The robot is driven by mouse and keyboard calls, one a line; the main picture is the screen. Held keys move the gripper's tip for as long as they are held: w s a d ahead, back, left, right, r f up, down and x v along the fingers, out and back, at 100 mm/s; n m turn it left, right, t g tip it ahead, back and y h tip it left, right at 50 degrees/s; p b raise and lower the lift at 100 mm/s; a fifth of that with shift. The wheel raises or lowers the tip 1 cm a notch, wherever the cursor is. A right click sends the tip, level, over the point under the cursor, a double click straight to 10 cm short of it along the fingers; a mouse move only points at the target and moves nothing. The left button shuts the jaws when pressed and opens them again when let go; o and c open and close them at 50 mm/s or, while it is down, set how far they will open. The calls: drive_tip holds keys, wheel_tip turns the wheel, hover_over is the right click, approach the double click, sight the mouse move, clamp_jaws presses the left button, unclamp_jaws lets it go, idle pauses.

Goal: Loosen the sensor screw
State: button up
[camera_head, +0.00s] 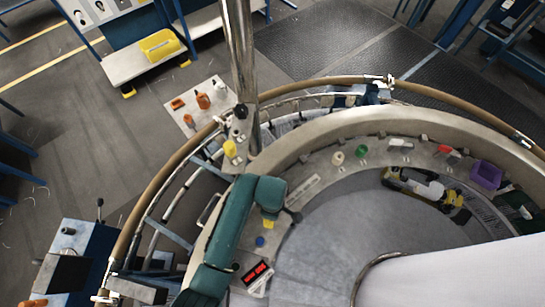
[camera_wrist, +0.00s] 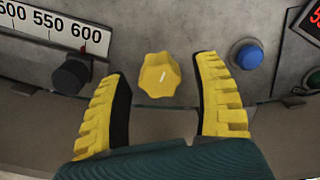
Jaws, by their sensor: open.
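A yellow lobed knob (camera_wrist: 158,75) with a short white line on its face sits on the grey panel in the wrist view; it looks like the sensor screw. My gripper (camera_wrist: 163,85) is open, with one yellow, black-padded finger on each side of the knob. A gap shows on both sides, and the fingers do not appear to touch it.
A blue button (camera_wrist: 248,56) lies right of the knob, with a red display (camera_wrist: 313,22) beyond it. A black knob (camera_wrist: 72,74) sits at left under a number scale (camera_wrist: 55,25). The curved loom rail (camera_head: 160,185) surrounds the panel.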

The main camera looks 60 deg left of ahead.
wheel_tip(320, 180, up, 7)
idle(0.4)
